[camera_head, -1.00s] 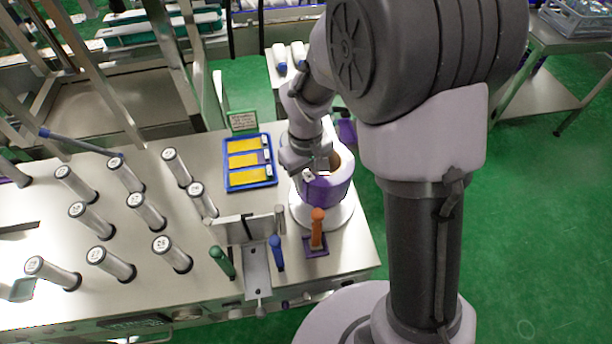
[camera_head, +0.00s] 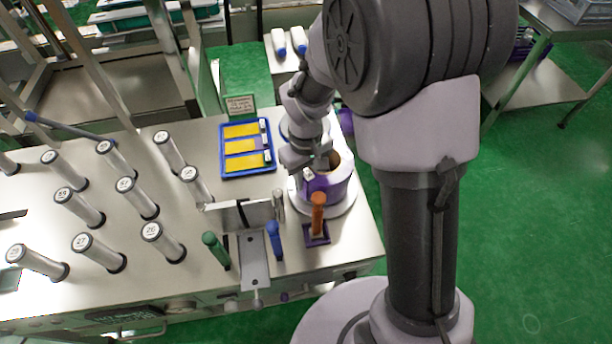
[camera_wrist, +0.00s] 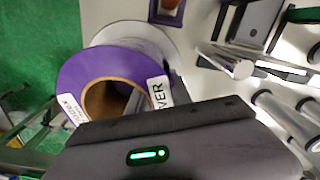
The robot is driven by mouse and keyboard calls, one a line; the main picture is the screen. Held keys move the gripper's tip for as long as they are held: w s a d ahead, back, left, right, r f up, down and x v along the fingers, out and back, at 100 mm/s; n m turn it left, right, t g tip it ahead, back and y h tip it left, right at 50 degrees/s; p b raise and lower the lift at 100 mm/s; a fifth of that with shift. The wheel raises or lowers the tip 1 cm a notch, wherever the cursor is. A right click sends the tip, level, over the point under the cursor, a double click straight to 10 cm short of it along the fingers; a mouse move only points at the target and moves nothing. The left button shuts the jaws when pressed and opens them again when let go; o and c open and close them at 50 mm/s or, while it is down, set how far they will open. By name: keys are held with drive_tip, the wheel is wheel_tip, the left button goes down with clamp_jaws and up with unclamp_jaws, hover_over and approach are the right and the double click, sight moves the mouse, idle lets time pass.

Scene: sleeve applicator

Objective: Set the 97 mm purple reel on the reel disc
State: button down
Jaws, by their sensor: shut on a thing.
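My gripper (camera_head: 307,168) is shut on the reel's near left wall. In the wrist view the reel's purple face (camera_wrist: 85,78) shows with white labels and a brown core. The disc's pale edge (camera_wrist: 150,37) shows past the reel, toward the upper right. The fingertips are hidden there behind the gripper body. I cannot tell whether the reel touches the disc.
An orange-handled tool (camera_head: 318,212), a blue handle (camera_head: 274,240) and a metal bracket (camera_head: 240,215) stand close in front and left. A blue tray (camera_head: 222,174) with yellow packs lies to the left. Several numbered metal posts (camera_head: 138,198) fill the left table.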

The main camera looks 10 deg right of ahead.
drive_tip(key=shift+f+b, duration=0.4)
drive_tip(key=shift+f, duration=0.05)
drive_tip(key=c, duration=1.1)
unclamp_jaws()
drive_tip(key=shift+a, duration=0.1)
wheel_tip(320, 180, up, 18)
drive_tip(key=p, duration=0.7)
drive_tip(key=shift+s+f, duration=0.1)
drive_tip(key=shift+f, duration=0.1)
